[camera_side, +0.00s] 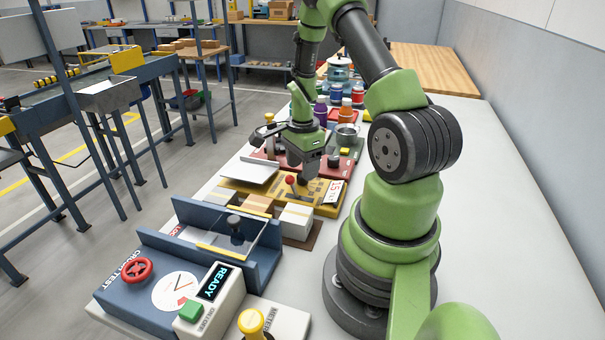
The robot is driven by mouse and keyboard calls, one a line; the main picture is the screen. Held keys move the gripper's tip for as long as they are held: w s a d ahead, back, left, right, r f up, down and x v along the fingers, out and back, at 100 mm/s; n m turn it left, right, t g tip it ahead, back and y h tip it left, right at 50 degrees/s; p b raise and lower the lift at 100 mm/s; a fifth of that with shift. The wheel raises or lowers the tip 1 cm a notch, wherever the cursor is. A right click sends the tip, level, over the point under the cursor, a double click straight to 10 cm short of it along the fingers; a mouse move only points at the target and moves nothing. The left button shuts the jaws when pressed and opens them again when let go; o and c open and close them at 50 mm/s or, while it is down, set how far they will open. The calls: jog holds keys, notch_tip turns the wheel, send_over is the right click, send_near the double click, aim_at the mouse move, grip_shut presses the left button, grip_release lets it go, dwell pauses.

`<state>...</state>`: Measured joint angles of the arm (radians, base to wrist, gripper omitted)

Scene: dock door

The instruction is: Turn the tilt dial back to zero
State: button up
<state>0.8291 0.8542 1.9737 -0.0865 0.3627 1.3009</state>
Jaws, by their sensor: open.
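My gripper (303,176) points down over the yellow panel (238,188), close to a small lever with a red ball (290,180). It is open, and I see nothing between its fingers. Behind it is a red panel (345,168) with a small black knob (333,160) and a tilted white plate (250,169) at its left. I cannot tell for certain which part is the tilt dial; no tilt marking is readable, and my gripper hides part of the red panel.
In front stands a blue test unit with a red handwheel (136,271), a round gauge (176,290) and a READY display (215,282). White and tan blocks (297,220) sit behind it. Jars and bottles (340,75) crowd the far end. The white table right of my base is clear.

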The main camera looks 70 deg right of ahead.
jog(key=shift+f, duration=1.35)
jog(key=c, duration=0.9)
jog(key=shift+n, duration=0.4)
jog(key=n, duration=0.5)
jog(key=shift+n, duration=0.3)
jog(key=n, duration=0.5)
jog(key=shift+n, duration=0.3)
jog(key=shift+d, duration=0.1)
